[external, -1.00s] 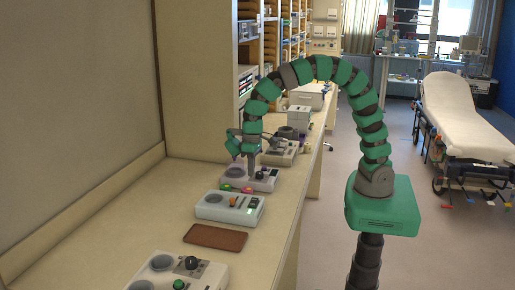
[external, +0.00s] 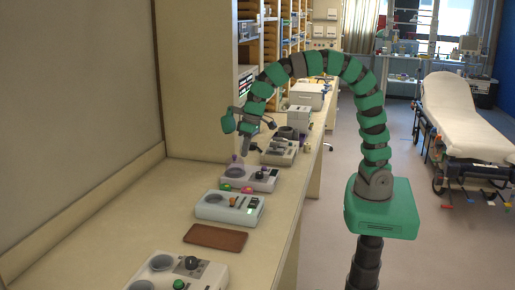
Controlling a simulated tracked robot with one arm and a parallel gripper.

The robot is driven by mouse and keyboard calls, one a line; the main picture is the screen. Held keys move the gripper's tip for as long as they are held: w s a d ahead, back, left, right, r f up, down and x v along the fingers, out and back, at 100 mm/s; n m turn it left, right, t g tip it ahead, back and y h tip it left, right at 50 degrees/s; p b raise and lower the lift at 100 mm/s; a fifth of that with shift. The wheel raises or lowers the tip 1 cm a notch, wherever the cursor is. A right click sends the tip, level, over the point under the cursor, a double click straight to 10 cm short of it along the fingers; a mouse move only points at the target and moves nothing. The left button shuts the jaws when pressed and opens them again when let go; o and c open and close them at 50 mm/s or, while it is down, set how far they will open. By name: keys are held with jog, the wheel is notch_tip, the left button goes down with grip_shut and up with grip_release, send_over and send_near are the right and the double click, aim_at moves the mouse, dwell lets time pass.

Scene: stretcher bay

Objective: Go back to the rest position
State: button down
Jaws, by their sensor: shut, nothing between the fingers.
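My gripper (external: 240,150) is at the end of my green and dark segmented arm, which arches over from the right. It hangs a little above the lilac-grey device (external: 262,181) on the counter and looks apart from it. It is shut with nothing held. A small purple piece (external: 234,158) shows just below the gripper; I cannot tell whether it belongs to the device. A pink-red button (external: 225,187) and a green button (external: 247,190) lie at the device's front edge.
On the counter (external: 120,220) stand a white device (external: 229,207), a nearer device with a black knob (external: 192,263) and a brown flat tray (external: 215,238). More boxes stand behind. A wall closes the left side. A stretcher (external: 450,105) stands at the right, with open floor before it.

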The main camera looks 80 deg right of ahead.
jog(key=w+d+r+t+b, duration=0.2)
jog(key=w+d+r+t, duration=0.15)
jog(key=d+r, duration=0.55)
jog(key=s+d+r+t+h+b, duration=0.1)
jog(key=s+d+r+t+b, duration=0.2)
jog(key=r, duration=0.5)
jog(key=s+d+r+t, duration=0.3)
jog(key=d+r, duration=0.2)
jog(key=r, duration=0.3)
jog(key=s+d+r+t+h+b, duration=0.1)
jog(key=s+d+r+t+b, duration=0.2)
jog(key=r, duration=0.5)
notch_tip(320, 180, down, 27)
jog(key=b, duration=2.6)
jog(key=shift+w+d+t, duration=0.3)
jog(key=shift+t, duration=0.05)
jog(key=shift+r, duration=0.1)
